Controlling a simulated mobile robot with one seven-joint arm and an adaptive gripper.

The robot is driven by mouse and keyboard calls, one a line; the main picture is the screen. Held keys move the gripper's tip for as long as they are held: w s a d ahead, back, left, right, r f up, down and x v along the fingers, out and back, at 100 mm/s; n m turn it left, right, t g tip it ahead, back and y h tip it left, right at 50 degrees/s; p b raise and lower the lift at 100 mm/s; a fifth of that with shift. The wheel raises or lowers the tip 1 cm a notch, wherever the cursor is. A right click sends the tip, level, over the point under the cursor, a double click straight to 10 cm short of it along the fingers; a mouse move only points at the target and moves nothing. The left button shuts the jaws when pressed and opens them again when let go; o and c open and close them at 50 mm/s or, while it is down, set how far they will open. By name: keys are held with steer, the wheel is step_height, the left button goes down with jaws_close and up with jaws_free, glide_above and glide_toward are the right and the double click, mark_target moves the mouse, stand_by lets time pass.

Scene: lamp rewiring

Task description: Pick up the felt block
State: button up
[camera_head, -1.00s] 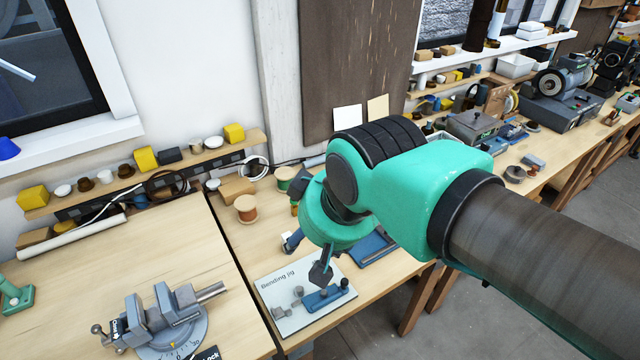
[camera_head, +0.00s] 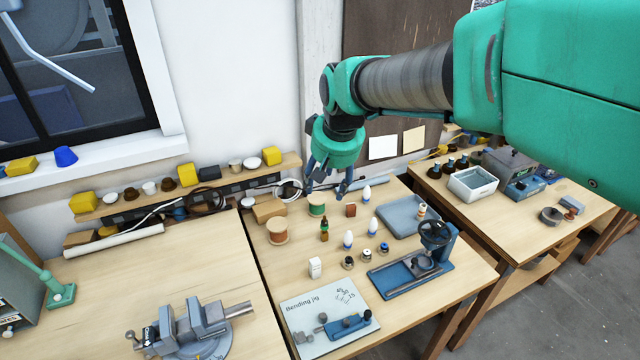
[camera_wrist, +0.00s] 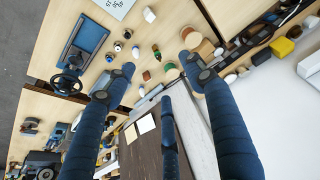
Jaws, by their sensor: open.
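A small reddish-brown block (camera_head: 351,210) stands on the middle bench, right of a green thread spool (camera_head: 317,205). It looks most like the felt block, though I cannot be sure from its surface. It also shows small in the wrist view (camera_wrist: 147,76). My gripper (camera_head: 329,186) hangs fingers down above the back of this bench, over the area of the spool and block, apart from both. In the wrist view my gripper (camera_wrist: 158,62) has its fingers spread wide with nothing between them.
A small white box (camera_head: 315,267), blue press (camera_head: 420,262), grey tray (camera_head: 402,216) and bending jig (camera_head: 300,310) share the bench. A wall shelf runs behind.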

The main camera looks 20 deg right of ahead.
steer(key=w+d+f+p, duration=0.25)
steer(key=w+d, duration=0.35)
steer(key=w, duration=0.4)
steer(key=m+g+p, duration=0.1)
steer(key=g+p, duration=0.1)
steer(key=p, duration=0.3)
glide_above(351, 206)
steer(key=s, duration=0.2)
step_height(351, 206, down, 27)
steer(key=shift+w+a, duration=0.15)
steer(key=shift+w, duration=0.05)
steer(key=shift+g, duration=0.3)
steer(key=f, duration=0.4)
steer(key=w+f, duration=0.1)
steer(key=f, duration=0.2)
steer(key=shift+w+f, duration=0.1)
steer(key=shift+f, duration=0.55)
steer(key=shift+f, duration=0.1)
